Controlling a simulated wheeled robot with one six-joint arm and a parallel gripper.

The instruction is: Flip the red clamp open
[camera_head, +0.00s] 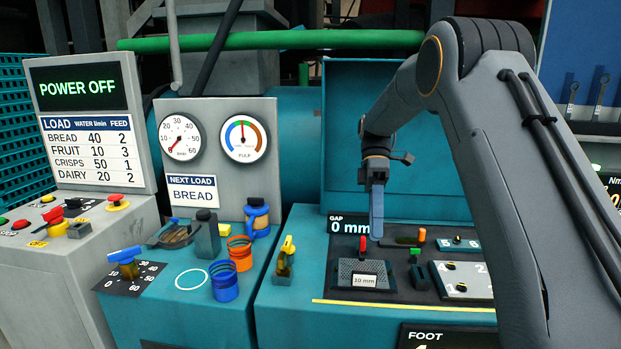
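A small red-handled part (363,246), which looks like the red clamp, stands upright at the back edge of a grey mesh plate on the dark panel, below the GAP display. My gripper (376,236) points straight down just to the right of it, its tip at about the height of the red handle. Its fingers line up into one blue-grey shape from this side, so I cannot tell if they are apart. I cannot tell whether it touches the red part.
A 10 mm label (367,281) sits on the mesh plate. To the right are an orange-tipped lever (421,237) and a green button (415,252). A yellow-handled clamp (286,251) stands left. The GAP display (348,227) reads 0 mm; the left screen (80,88) reads POWER OFF.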

